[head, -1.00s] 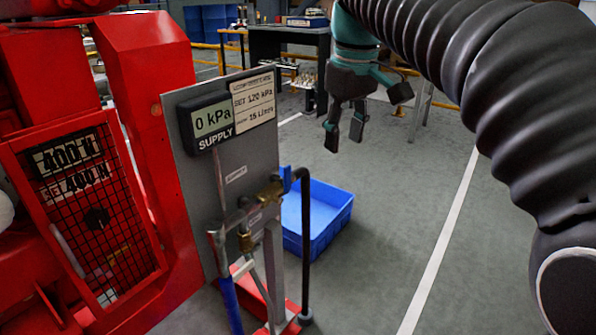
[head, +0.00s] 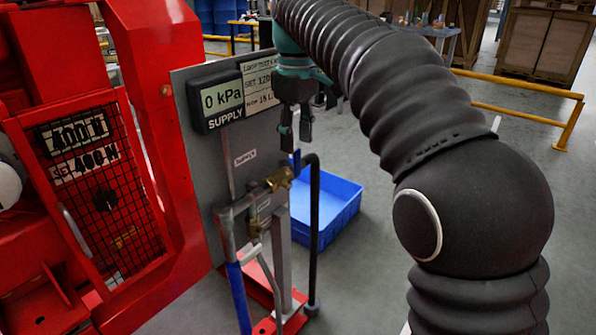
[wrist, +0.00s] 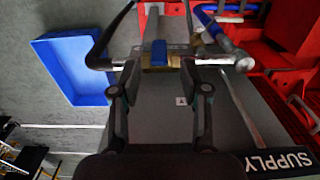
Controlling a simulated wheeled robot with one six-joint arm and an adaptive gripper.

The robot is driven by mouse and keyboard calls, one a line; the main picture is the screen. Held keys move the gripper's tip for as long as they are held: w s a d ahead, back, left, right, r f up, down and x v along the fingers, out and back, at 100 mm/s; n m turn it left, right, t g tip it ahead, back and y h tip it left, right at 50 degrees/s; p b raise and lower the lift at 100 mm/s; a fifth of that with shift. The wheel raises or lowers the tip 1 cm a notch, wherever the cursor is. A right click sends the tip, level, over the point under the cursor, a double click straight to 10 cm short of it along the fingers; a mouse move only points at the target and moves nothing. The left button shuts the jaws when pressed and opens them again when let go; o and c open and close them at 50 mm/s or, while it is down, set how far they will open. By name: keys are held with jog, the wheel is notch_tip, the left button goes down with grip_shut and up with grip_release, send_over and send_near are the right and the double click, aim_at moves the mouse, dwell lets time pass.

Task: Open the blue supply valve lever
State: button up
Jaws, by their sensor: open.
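The blue supply valve lever (head: 296,160) is a small upright handle at the brass valve (head: 280,179) on the grey panel's pipework. In the wrist view the blue lever (wrist: 158,53) shows beyond the fingertips, near the middle between them. My gripper (head: 296,130) is open and empty, pointing down just above the lever. In the wrist view my gripper (wrist: 161,92) has its two fingers well apart, with no visible contact with the lever. The supply display (head: 222,99) reads 0 kPa.
A black bent pipe (head: 314,230) stands right of the valve, and a grey pipe with a blue hose (head: 238,297) is at its left. A blue crate (head: 340,208) lies on the floor behind. The red machine (head: 165,130) fills the left.

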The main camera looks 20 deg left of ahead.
aim_at(297, 175)
notch_tip(297, 175, down, 6)
jog(key=shift+f+b, duration=0.25)
jog(key=shift+b, duration=0.45)
grip_shut()
